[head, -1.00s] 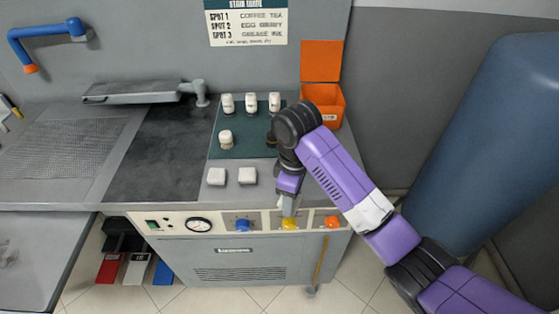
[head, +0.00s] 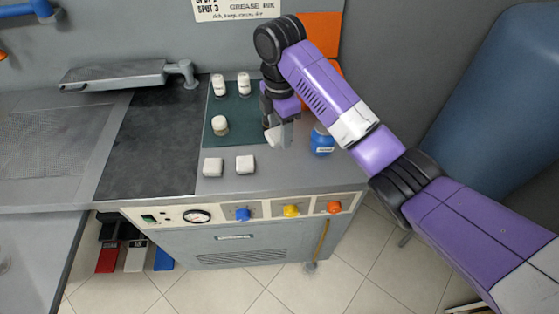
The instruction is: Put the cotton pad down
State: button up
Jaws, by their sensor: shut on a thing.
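My gripper (head: 279,127) is shut on a white cotton pad (head: 276,140), just above or at the right edge of the dark green mat (head: 232,110). I cannot tell whether the pad touches the surface. Two more white pads lie in front of the mat, a left one (head: 213,167) and a right one (head: 245,163). My arm comes in from the right and covers the back right of the mat.
Two white-capped bottles (head: 217,85) (head: 244,84) and a nearer white-topped one (head: 220,125) stand on the mat. A blue jar (head: 322,141) is right of my gripper. An orange bin (head: 321,35) is partly hidden behind my arm. The grey counter front (head: 285,178) is clear.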

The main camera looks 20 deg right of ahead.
aim_at(279, 133)
notch_tip(279, 133, down, 3)
jog(key=shift+a+f+b, duration=0.1)
jog(key=shift+b, duration=0.45)
jog(key=shift+f+p, duration=0.3)
jog(key=shift+p, duration=0.1)
jog(key=shift+f+p, duration=0.5)
jog(key=shift+f, duration=3.1)
jog(key=shift+f, duration=0.15)
jog(key=o, duration=1.4)
notch_tip(279, 133, up, 12)
jog(key=shift+r+p, duration=0.2)
jog(key=shift+p, duration=0.1)
